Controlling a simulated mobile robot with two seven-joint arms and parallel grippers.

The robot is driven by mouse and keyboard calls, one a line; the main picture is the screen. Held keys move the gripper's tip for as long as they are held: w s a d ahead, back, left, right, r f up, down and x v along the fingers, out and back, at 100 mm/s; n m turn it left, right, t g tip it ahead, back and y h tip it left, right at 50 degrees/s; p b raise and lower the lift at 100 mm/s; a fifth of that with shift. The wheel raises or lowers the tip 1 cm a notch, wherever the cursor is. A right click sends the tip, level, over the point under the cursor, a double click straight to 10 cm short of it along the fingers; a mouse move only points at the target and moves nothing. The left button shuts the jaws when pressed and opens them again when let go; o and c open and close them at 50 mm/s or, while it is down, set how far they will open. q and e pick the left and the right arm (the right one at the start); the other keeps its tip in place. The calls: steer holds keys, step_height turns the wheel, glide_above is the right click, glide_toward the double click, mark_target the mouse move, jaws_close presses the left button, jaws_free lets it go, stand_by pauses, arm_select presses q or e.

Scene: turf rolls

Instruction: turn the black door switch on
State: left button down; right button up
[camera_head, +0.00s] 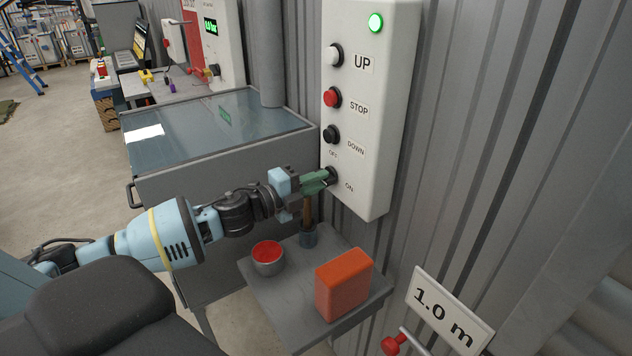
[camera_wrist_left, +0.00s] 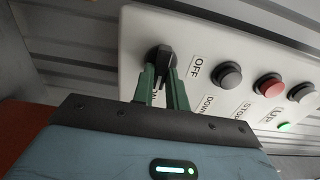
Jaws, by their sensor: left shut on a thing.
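The black door switch (camera_head: 333,174) is a rotary knob low on the white control box (camera_head: 371,120). Labels OFF above it and ON below it are seen in the head view. The switch shows closer in the left wrist view (camera_wrist_left: 161,58). My left gripper (camera_head: 318,182) reaches it from the left, with green fingers on both sides of the knob. In the left wrist view my left gripper (camera_wrist_left: 164,85) is shut on the knob. The fingers partly hide the knob and the ON label, and I cannot tell exactly where the knob points. My right gripper is not in view.
Above the switch are a black DOWN button (camera_head: 331,134), red STOP button (camera_head: 332,97), white UP button (camera_head: 333,54) and lit green lamp (camera_head: 376,22). Below, a small grey table (camera_head: 290,302) holds an orange block (camera_head: 343,284) and a red-filled cup (camera_head: 268,259). A glass-topped cabinet (camera_head: 215,130) stands behind my arm.

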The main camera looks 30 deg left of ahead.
arm_select(q)
steer(key=c, duration=1.4)
jaws_free()
steer(key=shift+s, duration=0.1)
steer(key=shift+s+a+f, duration=0.15)
steer(key=shift+s+a, duration=0.1)
steer(key=shift+s, duration=0.2)
steer(key=v, duration=0.6)
steer(key=shift+s+r, duration=0.2)
steer(key=shift+s, duration=0.05)
steer(key=shift+a, duration=0.1)
steer(key=shift+f, duration=0.1)
